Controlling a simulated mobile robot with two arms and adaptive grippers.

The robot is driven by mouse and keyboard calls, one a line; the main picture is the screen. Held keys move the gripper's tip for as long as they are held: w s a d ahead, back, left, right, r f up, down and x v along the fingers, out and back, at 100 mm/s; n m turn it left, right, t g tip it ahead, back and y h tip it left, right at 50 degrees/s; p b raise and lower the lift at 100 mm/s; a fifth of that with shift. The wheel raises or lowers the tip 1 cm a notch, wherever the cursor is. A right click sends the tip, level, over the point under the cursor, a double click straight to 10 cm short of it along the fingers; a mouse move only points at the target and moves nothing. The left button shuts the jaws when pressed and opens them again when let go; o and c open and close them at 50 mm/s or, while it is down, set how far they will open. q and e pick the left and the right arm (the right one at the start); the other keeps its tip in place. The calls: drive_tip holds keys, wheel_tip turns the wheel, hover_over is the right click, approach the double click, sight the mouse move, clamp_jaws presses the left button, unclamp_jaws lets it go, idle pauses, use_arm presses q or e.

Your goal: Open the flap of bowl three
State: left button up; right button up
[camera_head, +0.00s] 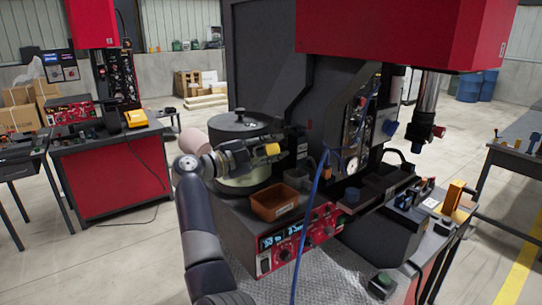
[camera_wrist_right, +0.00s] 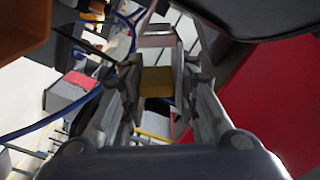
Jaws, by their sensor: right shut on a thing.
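My right gripper (camera_head: 268,150) reaches in front of the bowl feeder, pointing to the right. In the right wrist view its fingers (camera_wrist_right: 157,88) are closed on a small yellow block (camera_wrist_right: 157,82). The yellow block also shows in the head view (camera_head: 272,149). I cannot tell whether it is part of the flap. A round bowl with a dark lid and a knob (camera_head: 238,124) stands just behind the gripper. A pale bowl (camera_head: 245,186) shows below it, partly hidden by my wrist. No number shows on either bowl. My left gripper is out of view.
An orange bin (camera_head: 274,203) sits on the machine below the gripper, with a grey bin (camera_head: 297,178) behind it. A blue cable (camera_head: 315,190) hangs down in front. The red control panel (camera_head: 300,236) is at the machine's front. A red housing (camera_head: 400,35) overhangs at upper right.

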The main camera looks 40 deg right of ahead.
drive_tip(key=shift+s+f+m+b, duration=0.2)
drive_tip(key=shift+f+m+b, duration=0.35)
drive_tip(key=shift+m+b, duration=0.65)
drive_tip(key=shift+s+f+m+b, duration=0.15)
drive_tip(key=shift+f+m+b, duration=0.35)
drive_tip(key=shift+m+b, duration=0.7)
drive_tip(key=shift+s+f+m+b, duration=0.2)
drive_tip(key=shift+f+m+b, duration=0.5)
drive_tip(key=shift+b, duration=0.85)
drive_tip(key=shift+r, duration=0.15)
drive_tip(key=o, duration=0.8)
drive_tip(key=shift+o, duration=0.9)
drive_tip(key=shift+a, duration=0.1)
drive_tip(key=shift+r, duration=0.15)
